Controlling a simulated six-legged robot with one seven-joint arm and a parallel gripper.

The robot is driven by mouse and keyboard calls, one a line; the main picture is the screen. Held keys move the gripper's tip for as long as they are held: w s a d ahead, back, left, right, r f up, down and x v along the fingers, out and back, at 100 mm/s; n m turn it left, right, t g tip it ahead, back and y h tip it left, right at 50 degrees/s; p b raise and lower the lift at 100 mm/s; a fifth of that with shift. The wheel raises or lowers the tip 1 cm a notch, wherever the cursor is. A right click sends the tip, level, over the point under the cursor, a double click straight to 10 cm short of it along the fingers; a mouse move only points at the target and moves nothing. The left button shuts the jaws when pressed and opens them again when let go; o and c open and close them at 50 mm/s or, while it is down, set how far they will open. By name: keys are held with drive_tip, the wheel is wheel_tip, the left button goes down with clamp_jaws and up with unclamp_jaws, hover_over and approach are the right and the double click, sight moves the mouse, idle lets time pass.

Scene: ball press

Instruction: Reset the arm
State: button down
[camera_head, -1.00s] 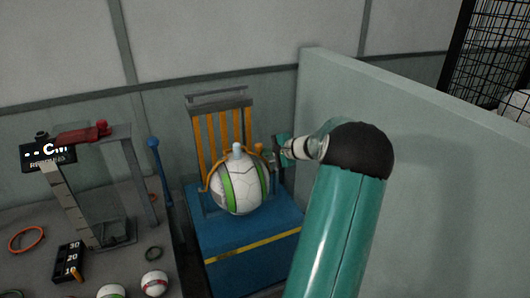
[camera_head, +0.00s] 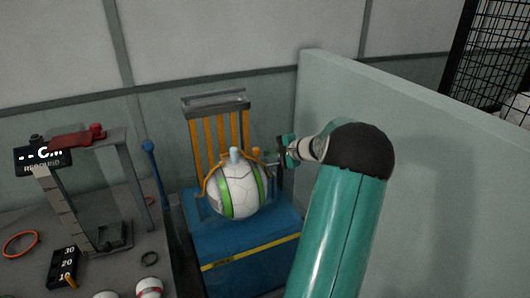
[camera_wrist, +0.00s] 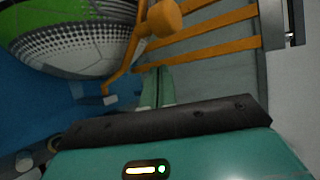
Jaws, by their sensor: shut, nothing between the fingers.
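My gripper (camera_head: 274,160) is at the end of my teal arm, just right of the ball, in the head view. In the wrist view my gripper (camera_wrist: 156,84) shows as two narrow pale green fingers close together, shut with nothing between them. The white ball with green bands (camera_head: 238,190) sits on the blue press (camera_head: 242,240), in front of its orange bars (camera_head: 217,132). The ball also fills the upper left of the wrist view (camera_wrist: 85,45). I cannot tell whether my gripper touches the ball or the orange frame.
A grey table (camera_head: 30,222) on the left bears a rebound tester with a red top (camera_head: 78,138), an orange ring (camera_head: 20,244), a number block (camera_head: 63,268) and balls (camera_head: 149,288). A pale partition wall (camera_head: 430,150) stands close on the right of my arm.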

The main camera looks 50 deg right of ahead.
drive_tip(key=s, duration=0.7)
drive_tip(key=shift+a, duration=0.15)
